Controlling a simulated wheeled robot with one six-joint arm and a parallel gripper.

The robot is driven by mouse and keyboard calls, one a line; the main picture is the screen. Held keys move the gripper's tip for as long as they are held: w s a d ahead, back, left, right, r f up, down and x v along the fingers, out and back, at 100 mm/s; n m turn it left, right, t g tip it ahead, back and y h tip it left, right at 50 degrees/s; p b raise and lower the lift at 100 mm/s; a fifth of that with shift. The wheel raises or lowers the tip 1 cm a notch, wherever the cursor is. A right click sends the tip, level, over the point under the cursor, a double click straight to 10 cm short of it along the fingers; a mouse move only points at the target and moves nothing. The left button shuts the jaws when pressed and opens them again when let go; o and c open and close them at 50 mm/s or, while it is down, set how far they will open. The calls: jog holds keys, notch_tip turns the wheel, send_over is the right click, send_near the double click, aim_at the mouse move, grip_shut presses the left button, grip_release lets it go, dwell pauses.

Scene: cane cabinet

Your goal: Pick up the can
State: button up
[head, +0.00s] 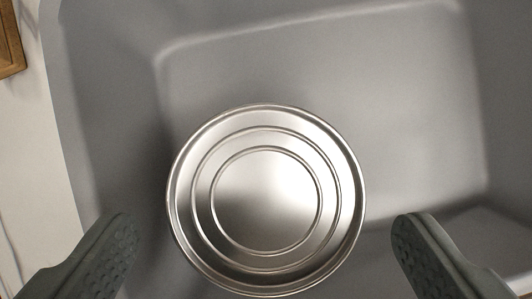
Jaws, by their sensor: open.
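A silver metal can (266,200) stands upright in the lower middle of the head view, its round ringed lid facing the camera. Its side is hidden below the lid. My gripper (260,240) is open, with one dark finger to the left of the can and the other to the right. Both fingers appear apart from the can, with a gap on each side. I cannot tell how far the fingertips are above or below the lid.
The can is inside a grey bin or basin (340,75) with raised walls. Its left rim runs along the left side of the view. Free floor shows behind and right of the can. A pale surface (45,150) and a brown wooden piece (8,45) lie outside at left.

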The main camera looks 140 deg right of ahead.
aim_at(266, 227)
jog(key=x, duration=0.5)
jog(key=shift+w+a+r, duration=0.1)
jog(key=c, duration=1.4)
